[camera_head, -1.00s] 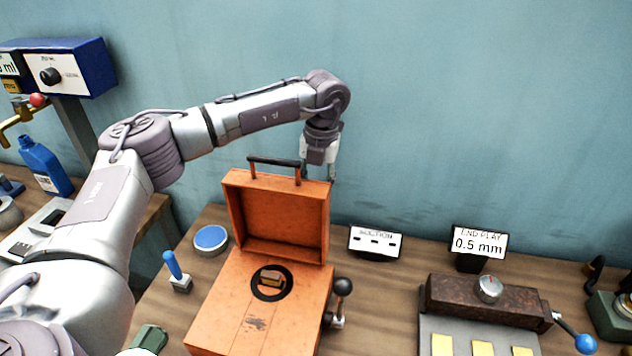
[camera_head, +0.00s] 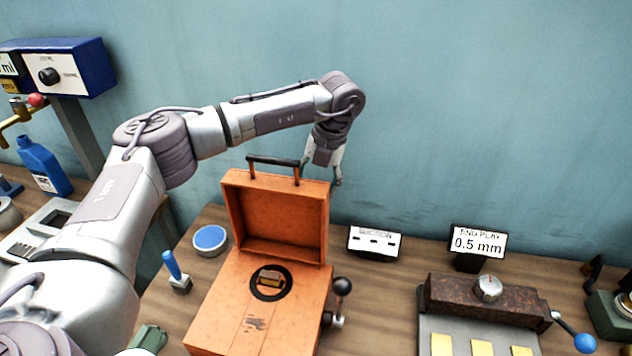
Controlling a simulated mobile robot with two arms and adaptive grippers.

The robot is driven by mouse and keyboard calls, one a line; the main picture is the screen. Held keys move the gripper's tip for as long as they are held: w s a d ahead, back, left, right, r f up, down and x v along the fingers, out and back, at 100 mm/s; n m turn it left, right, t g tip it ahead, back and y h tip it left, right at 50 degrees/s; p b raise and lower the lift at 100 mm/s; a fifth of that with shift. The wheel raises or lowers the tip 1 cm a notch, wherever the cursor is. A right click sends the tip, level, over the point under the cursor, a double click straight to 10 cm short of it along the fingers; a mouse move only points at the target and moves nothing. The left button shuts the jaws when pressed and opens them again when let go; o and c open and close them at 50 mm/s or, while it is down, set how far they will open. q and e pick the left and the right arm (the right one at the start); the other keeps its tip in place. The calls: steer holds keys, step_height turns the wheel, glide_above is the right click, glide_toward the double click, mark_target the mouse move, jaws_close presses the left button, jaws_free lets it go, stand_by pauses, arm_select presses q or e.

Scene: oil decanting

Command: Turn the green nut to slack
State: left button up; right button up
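I cannot make out a green nut for sure in this view. A dark green block (camera_head: 150,340) shows at the bottom left edge, partly hidden by my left arm. A dark green metal piece (camera_head: 608,310) stands at the right edge, cut off by the frame. My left gripper (camera_head: 330,180) hangs just behind the right top corner of the orange case's lid, apart from both green pieces. The lid hides part of it, so its opening is unclear, and I see nothing held. My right gripper is not in view.
The orange case (camera_head: 222,320) stands open, with a black-knobbed crank (camera_head: 342,287) on its right side. A SUCTION sign (camera_head: 374,243) and a 0.5 mm END PLAY sign (camera_head: 478,243) stand behind. A rusty block (camera_head: 450,292) with a dial and a blue-knobbed lever (camera_head: 584,342) stands right.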

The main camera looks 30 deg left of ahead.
arm_select(q)
steer(key=v, duration=1.2)
